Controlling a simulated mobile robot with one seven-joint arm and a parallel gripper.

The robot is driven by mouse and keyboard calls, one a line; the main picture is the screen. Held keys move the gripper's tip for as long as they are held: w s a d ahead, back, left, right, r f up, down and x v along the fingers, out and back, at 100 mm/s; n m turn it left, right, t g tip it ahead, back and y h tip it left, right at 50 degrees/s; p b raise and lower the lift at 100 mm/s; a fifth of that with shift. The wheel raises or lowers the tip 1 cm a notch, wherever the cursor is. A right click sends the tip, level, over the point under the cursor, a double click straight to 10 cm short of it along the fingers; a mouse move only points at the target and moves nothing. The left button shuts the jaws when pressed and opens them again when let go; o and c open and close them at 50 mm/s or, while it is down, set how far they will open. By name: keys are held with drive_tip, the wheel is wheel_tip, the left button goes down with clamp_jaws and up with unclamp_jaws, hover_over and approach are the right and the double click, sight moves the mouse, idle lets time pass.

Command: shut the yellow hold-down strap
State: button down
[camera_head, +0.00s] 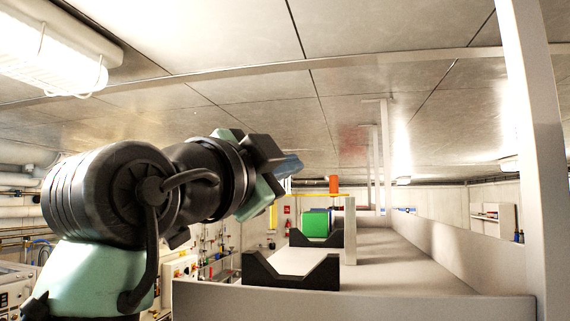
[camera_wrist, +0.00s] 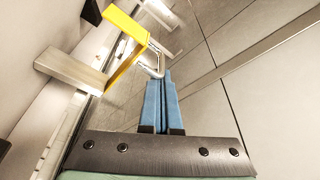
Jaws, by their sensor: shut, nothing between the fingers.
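In the head view my gripper (camera_head: 288,166) is raised at the picture's middle. A thin yellow bar (camera_head: 322,195) behind it looks like the strap; its ends are hard to make out.
A pale post (camera_wrist: 70,70) stands beside the strap in the wrist view. In the head view, black V-shaped cradles (camera_head: 258,272), a green block (camera_head: 315,223) and an upright pale post (camera_head: 350,232) stand on the bench. A tall white column (camera_head: 530,130) rises at right.

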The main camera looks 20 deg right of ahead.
drive_tip(key=shift+s+d+r+p, duration=0.5)
drive_tip(key=shift+d+r+p, duration=0.4)
drive_tip(key=shift+r+p, duration=1.05)
drive_tip(key=f+b+v, duration=0.1)
drive_tip(key=b+v, duration=0.6)
drive_tip(key=v, duration=0.3)
drive_tip(key=shift+s+d, duration=0.25)
drive_tip(key=shift+s, duration=0.15)
drive_tip(key=shift+w+f, duration=0.1)
drive_tip(key=shift+f, duration=0.05)
